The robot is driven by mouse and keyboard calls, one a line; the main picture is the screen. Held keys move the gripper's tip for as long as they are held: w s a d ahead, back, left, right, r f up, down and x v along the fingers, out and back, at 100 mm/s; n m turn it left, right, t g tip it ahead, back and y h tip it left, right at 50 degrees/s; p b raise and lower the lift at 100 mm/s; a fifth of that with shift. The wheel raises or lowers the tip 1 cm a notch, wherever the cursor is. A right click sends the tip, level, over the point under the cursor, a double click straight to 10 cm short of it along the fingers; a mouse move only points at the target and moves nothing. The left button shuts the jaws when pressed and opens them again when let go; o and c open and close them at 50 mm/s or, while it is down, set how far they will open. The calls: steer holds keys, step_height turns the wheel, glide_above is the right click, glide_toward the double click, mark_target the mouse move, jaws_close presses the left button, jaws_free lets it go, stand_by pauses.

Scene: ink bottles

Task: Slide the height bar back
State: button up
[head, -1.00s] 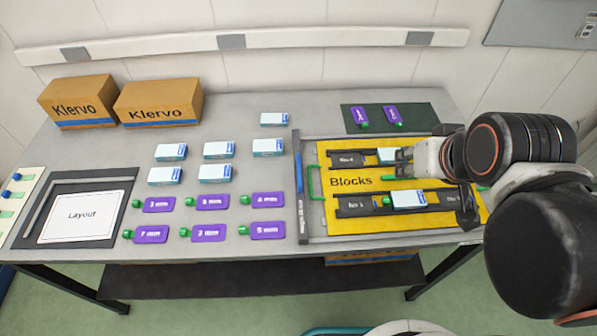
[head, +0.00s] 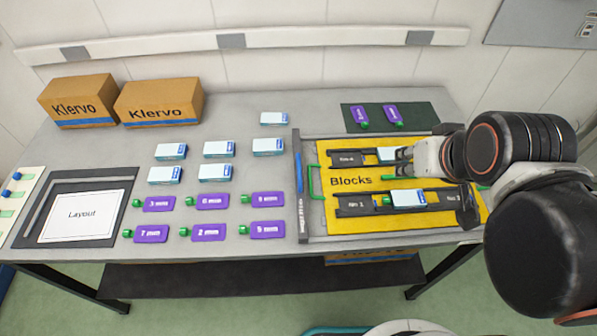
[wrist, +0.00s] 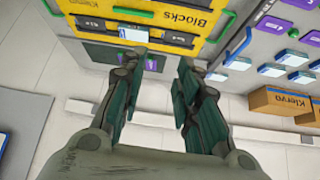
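A long dark grey bar (head: 303,212) with white lettering and a blue strip runs front to back along the left side of the yellow Blocks tray (head: 350,215). It seems to be the height bar, though its lettering is too small to read. My gripper (head: 404,160) is over the right part of the tray, to the right of this bar and apart from it. In the wrist view my gripper (wrist: 160,65) has its fingers spread with nothing held between them.
The tray has a green handle (head: 315,182) and dark rails with white-blue boxes (head: 408,198). Two purple bottles rest on a dark mat (head: 421,115) behind the tray. Cartons (head: 158,101) stand back left.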

steer(key=shift+w, duration=0.1)
steer(key=g+y+p, duration=0.2)
steer(key=g+p, duration=0.2)
steer(key=g, duration=0.3)
glide_above(299, 163)
steer(key=d, duration=0.3)
step_height(299, 163, down, 4)
steer(key=shift+n, duration=0.4)
steer(key=a+f+b, duration=0.1)
steer(key=f, duration=0.3)
steer(key=f+b, duration=0.1)
steer(key=f, duration=0.3)
steer(key=a+f+b, duration=0.1)
steer(key=f, duration=0.4)
steer(key=shift+a+f+b, duration=0.1)
steer(key=shift+a+b, duration=0.2)
steer(key=shift+b, duration=0.05)
jaws_close()
